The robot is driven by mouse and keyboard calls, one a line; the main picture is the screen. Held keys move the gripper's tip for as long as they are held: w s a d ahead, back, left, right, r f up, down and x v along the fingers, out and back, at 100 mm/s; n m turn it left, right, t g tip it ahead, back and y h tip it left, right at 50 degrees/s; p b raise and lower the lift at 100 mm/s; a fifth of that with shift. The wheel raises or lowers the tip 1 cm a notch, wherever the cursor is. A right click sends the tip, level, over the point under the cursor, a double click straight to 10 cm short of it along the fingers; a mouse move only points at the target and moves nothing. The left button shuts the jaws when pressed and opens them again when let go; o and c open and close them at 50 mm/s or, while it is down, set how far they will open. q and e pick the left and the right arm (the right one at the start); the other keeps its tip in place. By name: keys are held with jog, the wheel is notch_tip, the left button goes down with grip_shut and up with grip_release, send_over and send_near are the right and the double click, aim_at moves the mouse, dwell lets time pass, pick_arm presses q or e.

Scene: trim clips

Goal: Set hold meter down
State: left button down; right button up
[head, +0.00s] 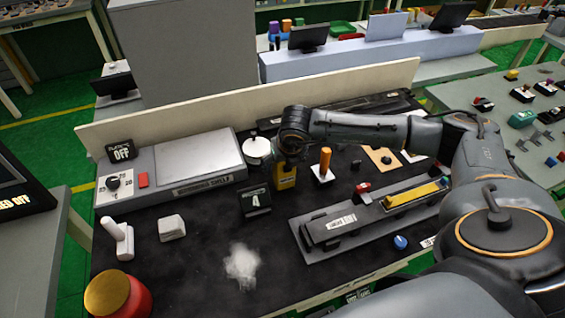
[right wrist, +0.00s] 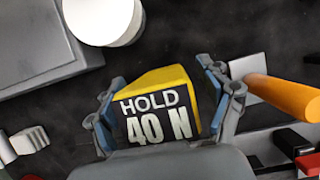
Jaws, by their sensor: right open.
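The hold meter (head: 286,178) is a yellow block at the middle of the dark bench mat. In the right wrist view its dark face (right wrist: 156,118) reads "HOLD 40 N". My right gripper (head: 288,160) is directly above it in the head view, and the arm hides part of the meter. In the right wrist view the blue-grey fingers of my right gripper (right wrist: 160,95) are open, one on each side of the meter. The meter seems to rest on the mat, but its underside is hidden. My left gripper is not in view.
An orange-handled tool (head: 325,162) stands close to the right of the meter. A white round container (head: 257,148) and a grey warming shelf (head: 200,165) are to the left. A black block marked "4" (head: 256,198) and a long grey fixture (head: 335,228) are nearer.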

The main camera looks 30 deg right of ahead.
jog(key=shift+r, duration=0.1)
jog(key=shift+r+p, duration=0.2)
jog(key=shift+p, duration=0.15)
jog(key=b+v, duration=0.3)
jog(key=v, duration=0.7)
jog(key=shift+s+r, duration=0.2)
jog(key=shift+r, duration=0.05)
jog(key=shift+s+r, duration=0.25)
jog(key=shift+r, duration=0.3)
